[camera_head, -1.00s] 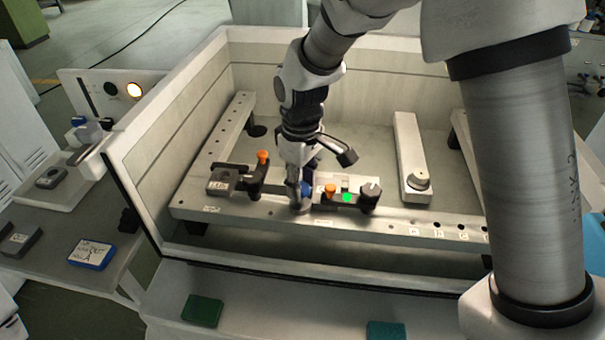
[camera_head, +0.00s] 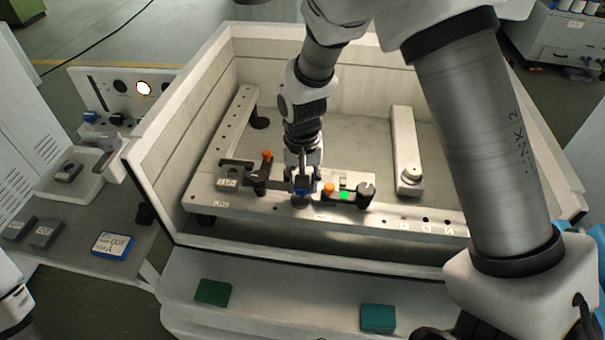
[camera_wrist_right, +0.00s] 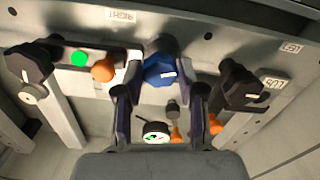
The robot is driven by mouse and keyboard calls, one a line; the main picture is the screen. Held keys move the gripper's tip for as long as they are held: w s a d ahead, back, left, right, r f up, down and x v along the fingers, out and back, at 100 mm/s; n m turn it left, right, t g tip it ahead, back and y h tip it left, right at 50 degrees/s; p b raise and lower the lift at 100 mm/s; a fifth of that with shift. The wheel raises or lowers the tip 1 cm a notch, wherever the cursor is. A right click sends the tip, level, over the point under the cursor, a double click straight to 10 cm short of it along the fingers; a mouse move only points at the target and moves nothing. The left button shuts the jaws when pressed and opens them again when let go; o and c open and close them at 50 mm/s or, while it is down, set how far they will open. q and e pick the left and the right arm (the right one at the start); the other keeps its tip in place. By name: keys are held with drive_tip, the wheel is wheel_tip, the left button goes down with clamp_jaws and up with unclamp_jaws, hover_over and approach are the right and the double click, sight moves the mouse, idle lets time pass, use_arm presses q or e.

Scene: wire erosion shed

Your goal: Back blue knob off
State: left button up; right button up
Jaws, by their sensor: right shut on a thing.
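The blue knob (camera_wrist_right: 158,70) sits on the front rail (camera_head: 380,222) of the tank, seen between my fingers in the right wrist view. It shows only partly in the head view (camera_head: 303,187), under my right gripper. My right gripper (camera_wrist_right: 160,78) points down with one finger on each side of the knob and is shut on it. The same gripper shows in the head view (camera_head: 303,182).
An orange knob (camera_head: 329,189), a green light (camera_head: 344,196) and a black knob (camera_head: 366,190) stand close to the right. A black clamp (camera_head: 259,178) with an orange top is to the left. Tank walls surround the rail. Green blocks (camera_head: 213,292) lie on the front ledge.

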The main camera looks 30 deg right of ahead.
drive_tip(key=shift+w+r+m+p, duration=0.15)
drive_tip(key=shift+m+p, duration=0.6)
drive_tip(key=shift+m, duration=0.75)
drive_tip(key=o, duration=1.1)
drive_tip(key=shift+o, duration=0.2)
drive_tip(key=shift+w+d+f, duration=0.1)
drive_tip(key=shift+f, duration=0.1)
drive_tip(key=shift+r, duration=0.1)
wheel_tip(320, 180, up, 12)
